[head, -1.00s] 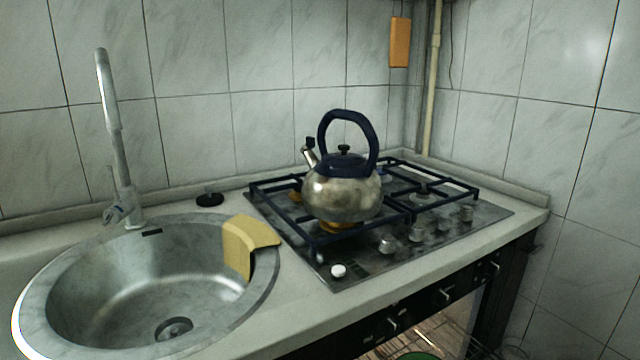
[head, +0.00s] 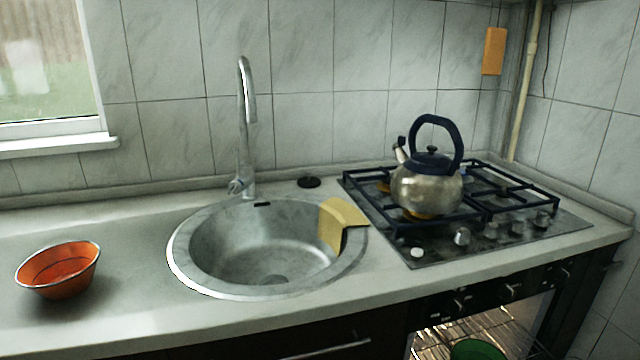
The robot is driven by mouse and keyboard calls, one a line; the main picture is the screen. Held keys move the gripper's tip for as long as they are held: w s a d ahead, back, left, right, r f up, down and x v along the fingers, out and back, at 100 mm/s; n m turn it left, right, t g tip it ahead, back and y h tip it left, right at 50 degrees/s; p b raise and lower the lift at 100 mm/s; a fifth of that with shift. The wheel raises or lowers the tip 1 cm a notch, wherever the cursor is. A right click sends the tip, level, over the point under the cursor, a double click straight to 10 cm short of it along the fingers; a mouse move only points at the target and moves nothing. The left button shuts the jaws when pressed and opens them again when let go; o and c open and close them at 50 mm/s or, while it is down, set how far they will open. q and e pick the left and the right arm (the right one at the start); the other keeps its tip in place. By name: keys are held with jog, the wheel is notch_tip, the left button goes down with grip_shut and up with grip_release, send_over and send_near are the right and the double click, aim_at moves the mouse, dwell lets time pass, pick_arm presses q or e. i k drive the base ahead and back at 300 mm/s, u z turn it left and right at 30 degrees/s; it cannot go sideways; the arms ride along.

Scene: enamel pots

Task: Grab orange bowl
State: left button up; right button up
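An orange bowl (head: 62,274) with a pale rim stands upright on the counter at the far left of the head view, left of the sink. Its inside looks empty. Neither of my grippers shows in the head view.
A round metal sink (head: 190,262) with a tall faucet (head: 247,130) and a yellow cloth (head: 343,220) on its rim is mid-counter. A kettle (head: 425,188) stands on the gas stove (head: 440,250) at right. The counter (head: 130,290) around the bowl is clear. A window (head: 45,70) is at upper left.

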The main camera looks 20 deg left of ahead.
aim_at(62, 271)
jog(key=u, duration=3.65)
jog(key=i, duration=0.85)
jog(key=z, duration=0.2)
